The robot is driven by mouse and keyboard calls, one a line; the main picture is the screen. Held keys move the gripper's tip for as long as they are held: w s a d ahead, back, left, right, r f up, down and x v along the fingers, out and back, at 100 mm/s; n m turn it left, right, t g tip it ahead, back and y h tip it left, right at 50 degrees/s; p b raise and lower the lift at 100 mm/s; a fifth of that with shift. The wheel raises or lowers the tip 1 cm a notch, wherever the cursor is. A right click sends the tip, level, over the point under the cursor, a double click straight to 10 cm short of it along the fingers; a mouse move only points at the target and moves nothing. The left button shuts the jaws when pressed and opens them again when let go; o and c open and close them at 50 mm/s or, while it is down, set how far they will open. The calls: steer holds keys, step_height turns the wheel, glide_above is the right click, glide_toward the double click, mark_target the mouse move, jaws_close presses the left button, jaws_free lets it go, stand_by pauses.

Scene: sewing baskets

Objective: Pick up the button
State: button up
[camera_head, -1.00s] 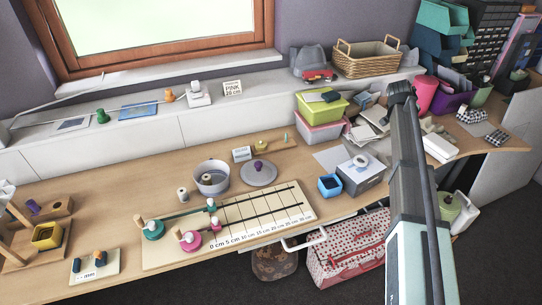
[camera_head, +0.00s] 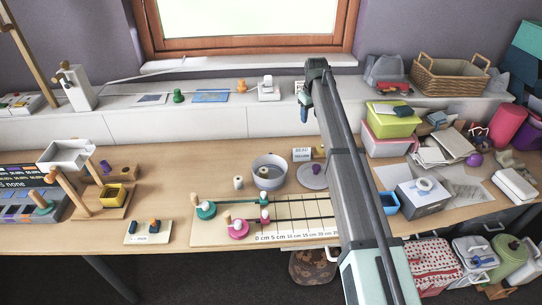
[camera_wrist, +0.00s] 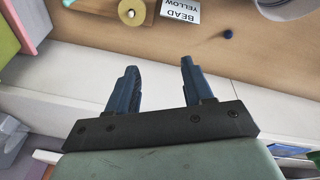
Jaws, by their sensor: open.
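My gripper (camera_wrist: 158,68) is open and empty, with its two dark blue fingers apart over the pale back ledge in the wrist view. In the head view my gripper (camera_head: 304,112) hangs near the ledge below the window. A small dark blue round piece (camera_wrist: 228,34) lies on the wooden table beyond the fingers, to their right in the wrist view. It may be the button, but it is too small to be sure. I cannot pick it out in the head view. A yellow round piece (camera_wrist: 130,12) lies left of the BEAD YELLOW card (camera_wrist: 180,9).
A grey tin (camera_head: 269,170) and a grey lid (camera_head: 311,177) stand near the card. A ruled board (camera_head: 285,233) lies in front. Green and pink boxes (camera_head: 392,128) stand to the right. The ledge holds a green peg (camera_head: 178,96) and a white stand (camera_head: 268,90).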

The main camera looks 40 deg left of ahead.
steer(key=s+a+f+n+g, duration=0.2)
steer(key=s+a+f+n, duration=0.3)
steer(key=s+a, duration=0.4)
steer(key=n, duration=0.1)
glide_above(271, 153)
steer(key=f, duration=0.8)
steer(key=shift+w+d, duration=0.35)
steer(key=shift+s+a+f, duration=0.1)
steer(key=shift+s+f, duration=0.05)
steer(key=shift+f, duration=0.7)
steer(key=shift+s+a+f, duration=0.1)
steer(key=shift+s+f, duration=0.05)
steer(key=shift+f, duration=0.75)
steer(key=shift+s+a+f, duration=0.1)
steer(key=shift+s+f, duration=0.05)
steer(key=shift+f, duration=0.7)
steer(key=shift+c, duration=0.5)
jaws_close()
